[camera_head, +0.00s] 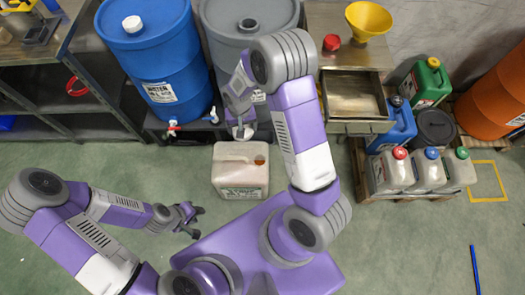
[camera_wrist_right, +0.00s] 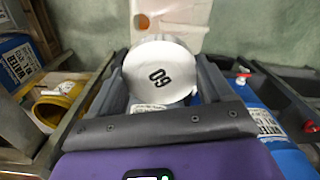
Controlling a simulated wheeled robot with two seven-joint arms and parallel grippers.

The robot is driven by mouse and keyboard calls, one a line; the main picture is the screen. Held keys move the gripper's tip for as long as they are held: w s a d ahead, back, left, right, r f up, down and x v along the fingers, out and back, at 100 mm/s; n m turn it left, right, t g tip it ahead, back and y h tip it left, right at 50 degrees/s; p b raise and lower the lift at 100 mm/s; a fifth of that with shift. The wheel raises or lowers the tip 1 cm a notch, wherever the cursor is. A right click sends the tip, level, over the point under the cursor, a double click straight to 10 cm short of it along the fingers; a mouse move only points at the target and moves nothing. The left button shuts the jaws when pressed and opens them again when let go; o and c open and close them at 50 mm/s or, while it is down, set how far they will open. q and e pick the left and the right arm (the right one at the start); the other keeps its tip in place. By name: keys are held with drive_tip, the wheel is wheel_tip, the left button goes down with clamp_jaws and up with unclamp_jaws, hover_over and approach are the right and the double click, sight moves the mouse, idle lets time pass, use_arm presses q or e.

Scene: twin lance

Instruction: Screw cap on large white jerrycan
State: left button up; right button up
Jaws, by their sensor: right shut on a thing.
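The large white jerrycan (camera_head: 240,178) stands upright on the green floor in the middle of the head view. Its open mouth shows as a brownish round spot near the top right corner. In the right wrist view part of the jerrycan (camera_wrist_right: 185,18) and its opening show at the top. My right gripper (camera_wrist_right: 162,80) is shut on a white round cap (camera_wrist_right: 158,72) marked 60. In the head view the right gripper (camera_head: 241,127) is just behind the jerrycan, with the cap apart from the mouth. My left gripper (camera_head: 194,219) is open and empty, left of the jerrycan.
A blue drum (camera_head: 155,55) and a grey drum (camera_head: 225,30) with taps stand behind. A metal cabinet (camera_head: 352,125) with an open drawer holds a red cap (camera_head: 332,42) and yellow funnel (camera_head: 369,19). Several small jerrycans (camera_head: 427,170) stand right.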

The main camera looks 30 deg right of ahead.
drive_tip(key=d+f+m+b, duration=0.3)
drive_tip(key=f+b, duration=0.1)
drive_tip(key=f, duration=1.2)
drive_tip(key=d+f+m+b, duration=0.3)
drive_tip(key=f+m+b, duration=0.1)
drive_tip(key=f, duration=1.3)
drive_tip(key=shift+s+d+b, duration=0.15)
drive_tip(key=shift+s+b, duration=0.25)
drive_tip(key=shift+s, duration=0.05)
drive_tip(key=shift+f, duration=1.25)
idle(1.2)
drive_tip(key=o, duration=1.1)
drive_tip(key=shift+c, duration=0.2)
